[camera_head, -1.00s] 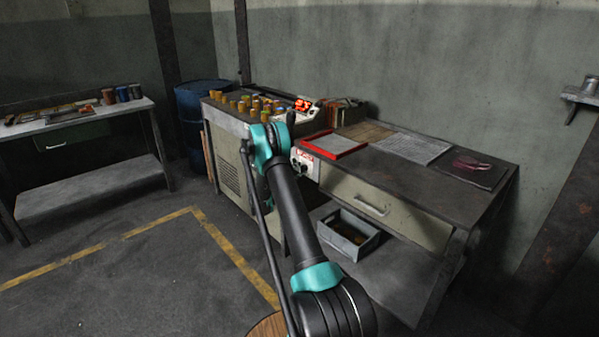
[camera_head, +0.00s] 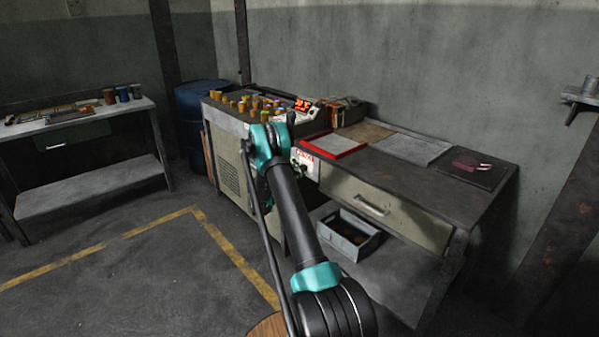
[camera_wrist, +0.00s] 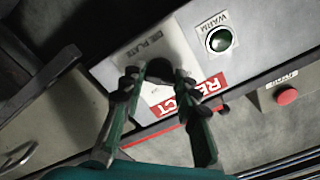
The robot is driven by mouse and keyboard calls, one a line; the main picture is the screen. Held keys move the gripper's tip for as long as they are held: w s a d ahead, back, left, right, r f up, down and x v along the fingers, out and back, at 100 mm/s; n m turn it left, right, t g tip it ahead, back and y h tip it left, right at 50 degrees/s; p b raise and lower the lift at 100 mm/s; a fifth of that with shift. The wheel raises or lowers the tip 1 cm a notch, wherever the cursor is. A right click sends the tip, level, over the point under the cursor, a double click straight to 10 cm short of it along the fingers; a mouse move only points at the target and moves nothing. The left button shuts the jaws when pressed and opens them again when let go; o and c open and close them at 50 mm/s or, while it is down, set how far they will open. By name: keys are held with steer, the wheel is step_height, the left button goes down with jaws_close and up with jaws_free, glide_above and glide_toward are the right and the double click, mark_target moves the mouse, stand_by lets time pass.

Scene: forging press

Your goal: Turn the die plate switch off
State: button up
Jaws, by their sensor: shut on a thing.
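The die plate switch (camera_wrist: 158,69) is a dark round knob on a light panel (camera_wrist: 127,66) in the wrist view. Small "DIE PLATE" lettering is printed beside it. My gripper (camera_wrist: 158,82) has one green-and-black finger on each side of the knob and is shut on it. The fingers hide the knob's sides, and its pointer direction cannot be made out. In the head view my arm hides most of the switch area, and a white panel with red lettering (camera_head: 307,163) shows just right of the arm.
A red-rimmed tray (camera_head: 335,145) lies on the bench (camera_head: 440,178) to the right. A grey bin (camera_head: 347,234) stands below. The floor at left is open.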

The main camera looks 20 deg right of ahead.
steer(key=o, duration=1.2)
steer(key=shift+c, duration=0.2)
steer(key=shift+a, duration=0.1)
steer(key=v, duration=1.2)
